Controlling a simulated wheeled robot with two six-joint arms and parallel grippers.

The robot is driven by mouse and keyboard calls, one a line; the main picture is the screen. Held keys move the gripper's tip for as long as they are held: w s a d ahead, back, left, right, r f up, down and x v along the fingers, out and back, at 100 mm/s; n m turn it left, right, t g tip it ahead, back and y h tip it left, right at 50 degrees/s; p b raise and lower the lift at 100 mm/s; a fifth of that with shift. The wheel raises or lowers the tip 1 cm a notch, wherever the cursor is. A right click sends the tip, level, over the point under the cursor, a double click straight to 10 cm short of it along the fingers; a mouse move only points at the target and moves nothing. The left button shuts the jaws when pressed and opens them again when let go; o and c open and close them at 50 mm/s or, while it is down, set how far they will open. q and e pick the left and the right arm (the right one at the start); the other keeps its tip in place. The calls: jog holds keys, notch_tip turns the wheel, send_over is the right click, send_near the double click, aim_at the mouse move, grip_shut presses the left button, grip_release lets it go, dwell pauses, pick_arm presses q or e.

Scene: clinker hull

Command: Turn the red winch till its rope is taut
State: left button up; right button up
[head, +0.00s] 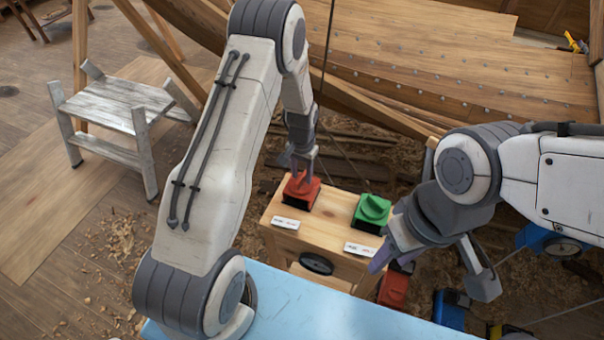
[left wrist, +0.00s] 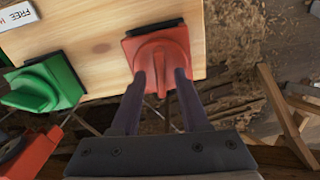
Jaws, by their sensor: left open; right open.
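The red winch (head: 302,190) is a red knob on a black base, on top of the wooden box at its left end. My left gripper (head: 303,171) is directly over it, pointing down. In the left wrist view, the open fingers (left wrist: 161,78) reach to either side of the raised grip of the red winch (left wrist: 160,48); I cannot tell whether they touch it. Thin ropes (head: 345,152) run near the winches; their slack is hard to judge. My right gripper (head: 431,271) is open and empty, in front of the box's right side.
A green winch (head: 372,209) sits right of the red one on the wooden box (head: 335,213). White label cards (head: 286,222) lie before them. Another red device (head: 393,289) is low at the right. The planked hull (head: 440,70) rises behind; a step stool (head: 118,103) stands left.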

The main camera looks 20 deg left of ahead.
pick_arm(q)
notch_tip(320, 180, up, 10)
jog(key=b, duration=0.2)
jog(key=shift+r, duration=0.15)
dwell(0.4)
jog(key=s+d+r+m, duration=0.3)
jog(key=s+d+r, duration=0.7)
jog(key=s+d, duration=0.25)
jog(key=s+d+r+m+h, duration=0.1)
jog(key=s+d+r+m, duration=0.1)
jog(key=s, duration=1.5)
jog(key=shift+d+r, duration=0.2)
jog(key=shift+d, duration=0.35)
